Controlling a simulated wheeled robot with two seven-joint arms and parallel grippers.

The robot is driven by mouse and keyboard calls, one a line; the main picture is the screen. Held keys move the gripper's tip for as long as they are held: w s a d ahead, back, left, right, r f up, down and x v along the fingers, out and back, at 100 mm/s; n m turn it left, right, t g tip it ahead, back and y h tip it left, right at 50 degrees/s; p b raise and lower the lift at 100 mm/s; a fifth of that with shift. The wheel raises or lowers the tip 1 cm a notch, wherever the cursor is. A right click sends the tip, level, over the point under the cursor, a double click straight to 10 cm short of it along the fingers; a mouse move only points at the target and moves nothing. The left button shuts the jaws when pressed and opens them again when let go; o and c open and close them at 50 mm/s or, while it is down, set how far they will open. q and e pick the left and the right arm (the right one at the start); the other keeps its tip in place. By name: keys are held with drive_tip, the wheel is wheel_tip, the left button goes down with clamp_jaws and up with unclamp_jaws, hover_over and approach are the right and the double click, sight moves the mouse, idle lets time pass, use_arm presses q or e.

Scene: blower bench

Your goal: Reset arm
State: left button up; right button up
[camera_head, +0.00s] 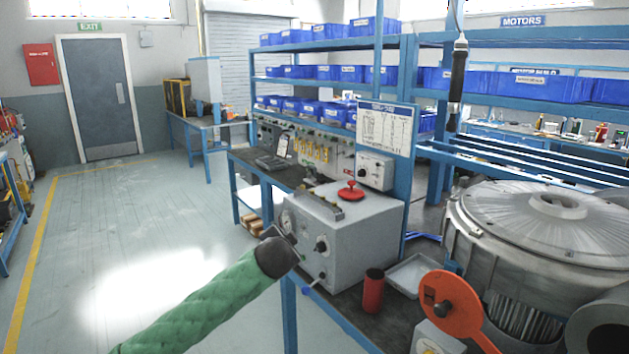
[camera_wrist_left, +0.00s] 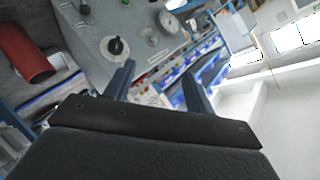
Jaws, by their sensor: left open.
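My left arm, in a green quilted sleeve, reaches in from the lower left in the head view. Its dark left gripper (camera_head: 287,236) is in front of the grey control box (camera_head: 360,240), near its left front edge. In the left wrist view the two blue-grey fingers (camera_wrist_left: 160,82) stand apart with nothing between them. Beyond them the control box's face (camera_wrist_left: 88,38) shows a black knob (camera_wrist_left: 115,46) and a round gauge (camera_wrist_left: 169,22). Contact between the gripper and the box cannot be told. My right gripper is in neither view.
A red cylinder (camera_head: 373,291), a grey tray (camera_head: 409,275) and an orange disc-ended part (camera_head: 450,300) are right of the box. A large metal blower housing (camera_head: 540,240) fills the right. A black tool (camera_head: 457,85) hangs above. The floor (camera_head: 130,230) at left is clear.

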use_arm(q)
drive_tip(key=s+a+f+n+g, duration=0.2)
drive_tip(key=s+f, duration=1)
drive_tip(key=s, duration=0.6)
drive_tip(key=s+a+f+n+g, duration=0.3)
drive_tip(key=s+f+g, duration=0.3)
drive_tip(key=s+f, duration=0.7)
drive_tip(key=s+a+f+n+g, duration=0.3)
drive_tip(key=s+f, duration=0.9)
drive_tip(key=s, duration=1.3)
drive_tip(key=shift+f+n+g+h, duration=0.2)
drive_tip(key=shift+n+g+h, duration=0.15)
drive_tip(key=shift+g, duration=0.35)
drive_tip(key=shift+c, duration=0.4)
